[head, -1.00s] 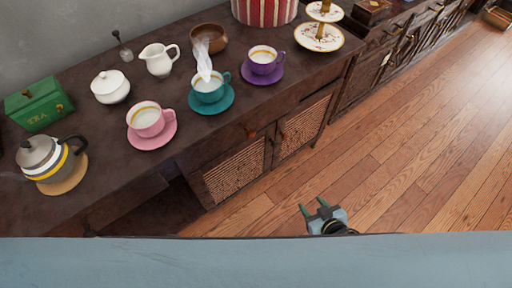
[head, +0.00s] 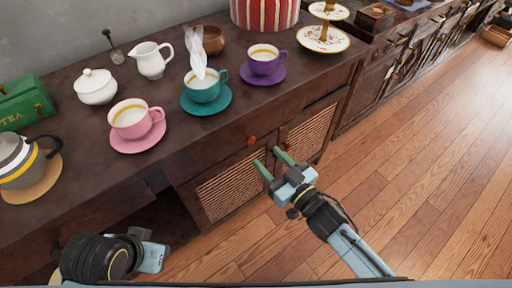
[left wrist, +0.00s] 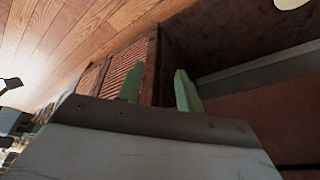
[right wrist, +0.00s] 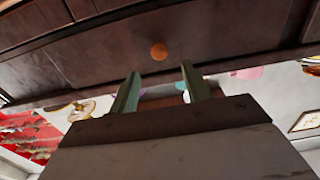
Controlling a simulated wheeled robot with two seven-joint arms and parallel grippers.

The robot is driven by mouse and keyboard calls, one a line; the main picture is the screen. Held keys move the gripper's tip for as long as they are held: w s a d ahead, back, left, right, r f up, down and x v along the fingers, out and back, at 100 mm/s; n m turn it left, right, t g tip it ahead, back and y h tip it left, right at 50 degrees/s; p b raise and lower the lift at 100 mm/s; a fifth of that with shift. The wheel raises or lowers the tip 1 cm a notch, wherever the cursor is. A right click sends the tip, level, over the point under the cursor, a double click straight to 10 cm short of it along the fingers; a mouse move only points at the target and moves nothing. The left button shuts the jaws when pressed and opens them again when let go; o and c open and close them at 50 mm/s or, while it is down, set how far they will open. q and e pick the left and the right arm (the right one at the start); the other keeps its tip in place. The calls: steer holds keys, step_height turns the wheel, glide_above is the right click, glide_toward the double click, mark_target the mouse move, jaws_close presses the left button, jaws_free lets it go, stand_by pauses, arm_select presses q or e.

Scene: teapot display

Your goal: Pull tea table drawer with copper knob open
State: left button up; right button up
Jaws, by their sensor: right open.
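The tea table (head: 120,195) is dark wood. Its drawer front carries a round copper knob (head: 250,140), which also shows in the right wrist view (right wrist: 159,51). The drawer looks closed. My right gripper (head: 268,157) is open and empty, its green fingers pointing toward the drawer front just below and right of the knob. In the right wrist view its fingers (right wrist: 158,85) are apart, with the knob beyond and between them, not touched. My left gripper shows in the left wrist view (left wrist: 157,85), its fingers apart and empty near the lower table front; its fingertips are hidden in the head view.
On the tabletop stand a pink cup (head: 130,118), a teal cup (head: 204,87), a purple cup (head: 263,62), a white pot (head: 96,88), a white creamer (head: 149,61) and a grey teapot (head: 17,163). Woven-panel doors (head: 232,187) lie below the drawer. The wood floor (head: 425,170) at right is clear.

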mark_target(252, 141)
steer(key=b+x, duration=0.1)
steer(key=x, duration=0.5)
steer(key=shift+f+b, duration=0.1)
steer(key=shift+b, duration=0.2)
arm_select(q)
steer(key=w+d+r+t+h, duration=0.1)
steer(key=w+d+r+t, duration=0.2)
steer(key=w, duration=0.4)
steer(key=shift+w+r+t+h, duration=0.15)
steer(key=shift+r+t+h, duration=0.25)
steer(key=shift+t, duration=0.7)
arm_select(e)
steer(key=shift+w+a, duration=0.2)
arm_select(q)
steer(key=shift+d, duration=0.1)
arm_select(e)
jaws_close()
